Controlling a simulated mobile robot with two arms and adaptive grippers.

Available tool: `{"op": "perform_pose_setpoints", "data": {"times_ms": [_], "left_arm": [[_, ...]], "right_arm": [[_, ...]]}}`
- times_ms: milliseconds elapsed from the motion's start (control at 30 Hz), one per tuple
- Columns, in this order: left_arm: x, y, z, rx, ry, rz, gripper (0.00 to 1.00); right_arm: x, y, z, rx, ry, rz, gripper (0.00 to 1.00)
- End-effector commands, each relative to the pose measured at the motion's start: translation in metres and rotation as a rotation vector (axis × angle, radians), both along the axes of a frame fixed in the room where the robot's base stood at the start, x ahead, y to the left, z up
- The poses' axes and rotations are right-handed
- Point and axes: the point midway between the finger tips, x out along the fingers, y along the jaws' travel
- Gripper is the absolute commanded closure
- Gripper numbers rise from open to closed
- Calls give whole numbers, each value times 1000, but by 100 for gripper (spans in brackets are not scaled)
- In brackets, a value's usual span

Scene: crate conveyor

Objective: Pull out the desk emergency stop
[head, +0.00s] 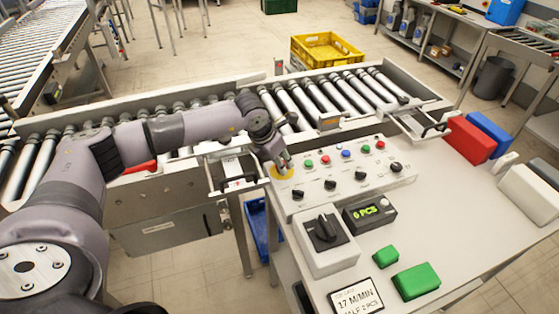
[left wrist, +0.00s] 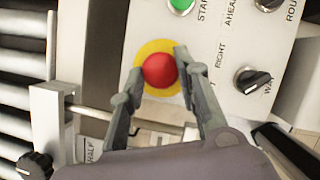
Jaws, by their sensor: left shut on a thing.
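The desk emergency stop is a round red button (left wrist: 160,70) on a yellow disc, at the left end of the control panel (head: 340,185). In the head view only its yellow disc (head: 284,174) shows clearly, and my fingers cover the red button. My left gripper (head: 280,162) reaches it from the left and above. In the left wrist view my left gripper (left wrist: 157,72) has one finger on each side of the red button and is shut on it. My right gripper is not in view.
The panel holds coloured buttons and black knobs close to my left gripper. A large black rotary switch (head: 325,230) and a counter display (head: 369,213) stand in front. A roller conveyor (head: 310,98) runs behind. Green blocks (head: 415,281) lie on the desk (head: 455,215).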

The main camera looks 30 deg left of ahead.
Motion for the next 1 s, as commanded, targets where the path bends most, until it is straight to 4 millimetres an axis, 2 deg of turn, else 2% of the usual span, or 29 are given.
{"op": "perform_pose_setpoints", "data": {"times_ms": [433, 567, 800, 833, 1000], "left_arm": [[0, 0, 1, 0, -1, 0, 100], [1, 0, 9, -1, -3, -1, 100], [1, 0, 14, 0, -3, -1, 100], [1, 0, 14, 0, -3, -1, 71], [0, 0, 14, 0, -2, -1, 60]], "right_arm": [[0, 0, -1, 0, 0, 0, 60], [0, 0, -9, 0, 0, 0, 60], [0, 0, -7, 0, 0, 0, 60], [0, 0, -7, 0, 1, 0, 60], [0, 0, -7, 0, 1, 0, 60]]}}
